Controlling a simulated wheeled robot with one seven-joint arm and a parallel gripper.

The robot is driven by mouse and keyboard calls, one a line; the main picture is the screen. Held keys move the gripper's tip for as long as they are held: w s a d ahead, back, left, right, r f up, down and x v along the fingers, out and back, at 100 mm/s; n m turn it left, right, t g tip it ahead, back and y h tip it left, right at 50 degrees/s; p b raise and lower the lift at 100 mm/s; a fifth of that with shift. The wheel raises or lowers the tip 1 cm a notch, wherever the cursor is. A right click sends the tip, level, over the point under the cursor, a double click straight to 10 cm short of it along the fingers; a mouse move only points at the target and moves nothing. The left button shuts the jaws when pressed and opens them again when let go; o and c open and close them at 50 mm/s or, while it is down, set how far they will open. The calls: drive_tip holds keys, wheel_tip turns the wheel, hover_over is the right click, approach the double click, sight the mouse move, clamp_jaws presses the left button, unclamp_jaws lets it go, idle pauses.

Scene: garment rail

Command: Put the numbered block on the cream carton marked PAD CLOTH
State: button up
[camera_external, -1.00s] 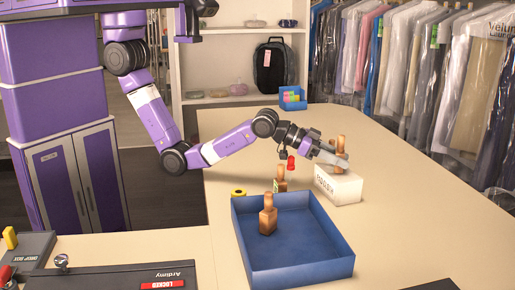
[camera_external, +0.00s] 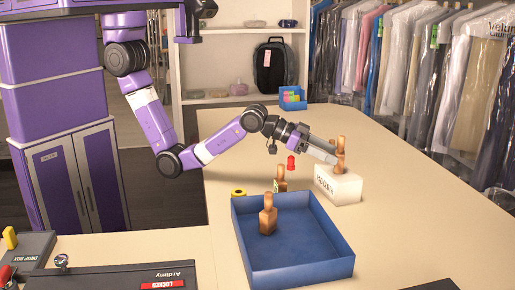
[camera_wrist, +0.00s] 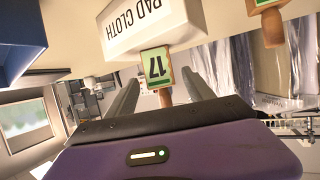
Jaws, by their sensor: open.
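The cream carton (camera_external: 340,187) stands on the table, right of the blue tray. Its PAD CLOTH lettering shows upside down in the wrist view (camera_wrist: 150,28). A wooden block with a narrower upper part (camera_external: 340,147) stands upright at the carton's top in the outside view. Finger contact is unclear.
The blue tray (camera_external: 340,267) holds another wooden block (camera_external: 268,215). Hanging garments (camera_external: 440,80) line the right side. The back table is mostly clear.

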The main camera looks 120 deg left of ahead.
drive_tip(key=v, duration=0.8)
drive_tip(key=shift+s+d+r, duration=0.1)
drive_tip(key=shift+d+r, duration=0.05)
